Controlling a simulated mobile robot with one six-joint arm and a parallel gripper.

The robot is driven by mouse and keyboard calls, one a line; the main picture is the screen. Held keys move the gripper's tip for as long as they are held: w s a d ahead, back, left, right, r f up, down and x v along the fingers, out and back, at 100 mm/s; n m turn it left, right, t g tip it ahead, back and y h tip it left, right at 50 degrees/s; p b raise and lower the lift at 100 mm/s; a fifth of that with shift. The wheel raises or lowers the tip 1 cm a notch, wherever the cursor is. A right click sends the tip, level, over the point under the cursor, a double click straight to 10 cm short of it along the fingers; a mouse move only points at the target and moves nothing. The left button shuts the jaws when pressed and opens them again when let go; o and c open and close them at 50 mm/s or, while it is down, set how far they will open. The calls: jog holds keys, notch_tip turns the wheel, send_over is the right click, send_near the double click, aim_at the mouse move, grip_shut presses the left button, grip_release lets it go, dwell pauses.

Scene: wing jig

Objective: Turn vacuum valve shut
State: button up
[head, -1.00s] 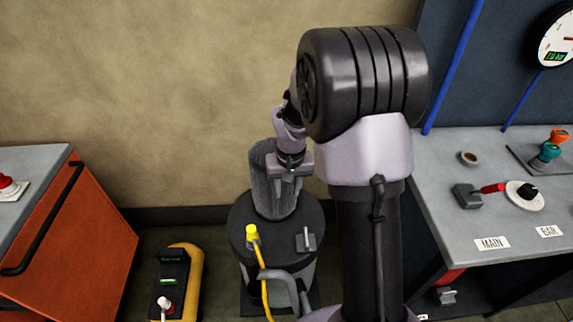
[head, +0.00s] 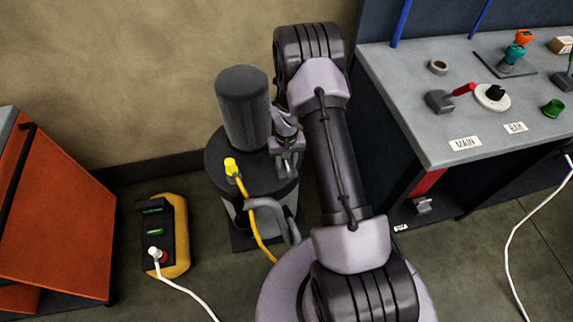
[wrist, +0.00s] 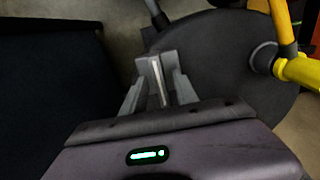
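The vacuum pump (head: 222,158) is a dark round drum with a tall grey cylinder on top. In the wrist view a small grey lever (wrist: 153,76) with a pale edge stands on the pump's dark lid (wrist: 215,50). My gripper (head: 287,166) is low over the right side of the lid and hides the lever in the head view. Contact between fingers and lever cannot be made out.
A yellow fitting (head: 231,167) with a yellow hose and a grey curved handle (head: 268,206) are close to my gripper. A yellow-black box (head: 165,235) with a white cable stands left.

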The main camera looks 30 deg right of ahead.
jog(key=shift+f, duration=0.3)
grip_shut()
